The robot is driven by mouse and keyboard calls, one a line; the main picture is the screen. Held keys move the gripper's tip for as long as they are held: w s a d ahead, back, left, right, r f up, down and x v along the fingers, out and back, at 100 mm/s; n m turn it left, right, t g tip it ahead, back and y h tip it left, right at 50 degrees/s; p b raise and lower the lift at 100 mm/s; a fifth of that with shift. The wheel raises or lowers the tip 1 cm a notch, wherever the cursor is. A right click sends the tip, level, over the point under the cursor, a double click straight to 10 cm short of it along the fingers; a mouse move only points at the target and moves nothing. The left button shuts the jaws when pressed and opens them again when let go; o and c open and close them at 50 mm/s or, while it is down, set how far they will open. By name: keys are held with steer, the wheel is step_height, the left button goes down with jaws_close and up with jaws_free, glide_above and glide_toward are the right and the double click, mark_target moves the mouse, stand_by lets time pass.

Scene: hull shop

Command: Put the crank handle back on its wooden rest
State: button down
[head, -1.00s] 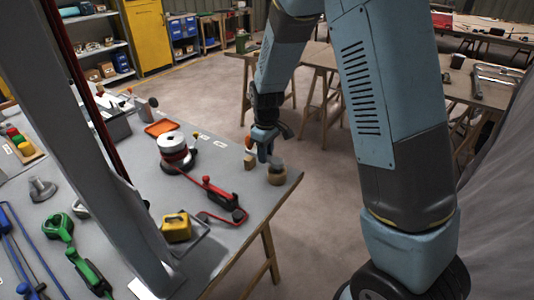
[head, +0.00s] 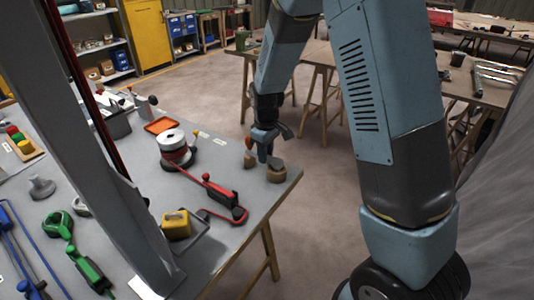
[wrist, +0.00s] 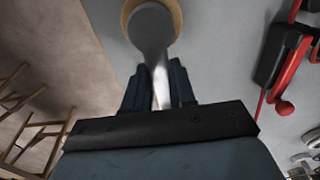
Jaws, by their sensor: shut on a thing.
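The wooden rest (head: 278,176) is a round, light-brown piece near the far right corner of the grey bench. My gripper (head: 264,153) is beside it, fingers pointing down. In the wrist view my gripper (wrist: 160,82) is shut on a grey metal piece, seemingly the crank handle (wrist: 151,30). Its rounded end overlaps the round wooden rest (wrist: 127,17), whose tan rim shows around it. The handle's grey end also shows on top of the rest in the head view (head: 276,163). I cannot tell whether they touch. The fingers hide part of the handle.
A red-and-black tool (head: 221,194), a cable spool (head: 174,146), an orange tray (head: 160,126) and a yellow block (head: 176,225) are on the bench. The bench edge is close to the rest; open floor lies beyond.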

steer(key=shift+f, duration=0.3)
stand_by(0.5)
steer(key=shift+c, duration=2.3)
jaws_free()
steer(key=shift+w+r, duration=0.1)
steer(key=shift+r, duration=0.05)
steer(key=shift+r, duration=3.85)
